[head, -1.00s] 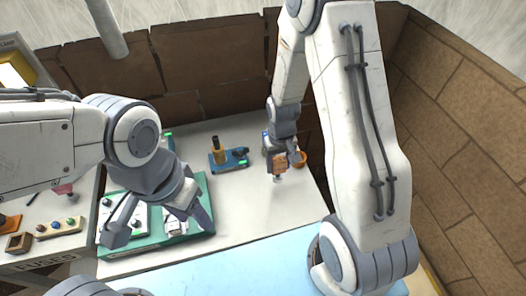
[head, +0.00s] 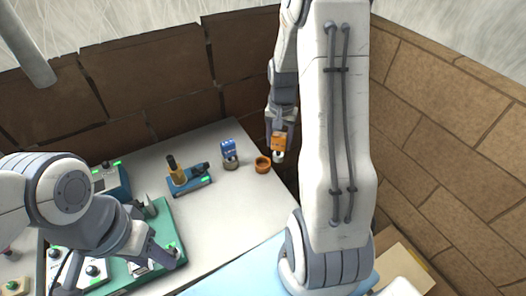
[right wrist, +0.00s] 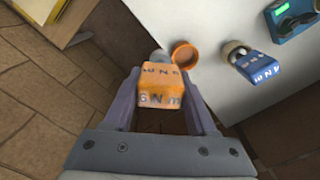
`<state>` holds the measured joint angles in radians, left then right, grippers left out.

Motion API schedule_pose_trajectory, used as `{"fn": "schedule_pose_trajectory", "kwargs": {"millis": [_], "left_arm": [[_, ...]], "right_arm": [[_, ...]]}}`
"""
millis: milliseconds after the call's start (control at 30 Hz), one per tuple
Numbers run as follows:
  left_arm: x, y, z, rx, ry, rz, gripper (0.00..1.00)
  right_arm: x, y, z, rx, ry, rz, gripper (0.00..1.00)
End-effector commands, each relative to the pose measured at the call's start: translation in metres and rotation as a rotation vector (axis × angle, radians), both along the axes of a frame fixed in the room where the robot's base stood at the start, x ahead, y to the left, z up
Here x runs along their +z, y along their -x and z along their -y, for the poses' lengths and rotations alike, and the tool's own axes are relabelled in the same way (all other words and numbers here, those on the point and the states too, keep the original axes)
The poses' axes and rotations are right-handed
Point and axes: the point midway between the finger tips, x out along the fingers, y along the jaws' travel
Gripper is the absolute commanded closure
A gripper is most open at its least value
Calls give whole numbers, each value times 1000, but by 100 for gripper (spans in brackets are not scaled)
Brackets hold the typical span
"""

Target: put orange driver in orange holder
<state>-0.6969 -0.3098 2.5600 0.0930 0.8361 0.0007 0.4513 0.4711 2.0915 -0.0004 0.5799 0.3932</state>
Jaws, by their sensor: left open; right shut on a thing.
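The orange driver (head: 278,143) is a block-shaped orange body with printed letters and a pale tip. My right gripper (head: 280,128) is shut on it, and the driver also fills the jaws in the right wrist view (right wrist: 160,88). The orange holder (head: 263,164) is a small round cup on the white table, empty as far as I see, just left of and below the driver in the head view. In the right wrist view the holder (right wrist: 186,55) shows just beyond the driver, apart from it. My left gripper (head: 115,262) is open and empty over the green mat.
A blue driver (head: 228,149) stands in a grey holder beside the orange one. A blue device with a brown-and-black knob (head: 188,177) sits further left. The green mat (head: 165,225) carries several parts. Brick walls close the back and right.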

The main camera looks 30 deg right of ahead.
Motion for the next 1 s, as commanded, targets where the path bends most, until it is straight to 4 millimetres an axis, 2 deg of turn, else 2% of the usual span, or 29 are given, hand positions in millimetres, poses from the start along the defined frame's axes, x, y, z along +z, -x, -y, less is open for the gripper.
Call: {"fn": "schedule_pose_trajectory", "kwargs": {"millis": [100, 300, 433, 600, 700, 1000], "left_arm": [[11, 0, 0, 1, 0, 0, 50], [17, 0, 0, 1, 0, 0, 50], [20, 0, 0, 1, 0, 0, 50], [30, 0, 0, 2, 0, 0, 50], [31, 0, 0, 2, 0, 0, 50], [29, 0, 0, 2, 0, 0, 50]], "right_arm": [[-14, -23, -15, 6, -1, -3, 100], [-30, -44, -27, 3, 0, 0, 100], [-39, -46, -29, 2, -1, -2, 100], [-63, -45, -28, 1, -2, -4, 100], [-71, -46, -28, 1, -1, -1, 100], [-74, -46, -28, 2, 1, 1, 100]]}}
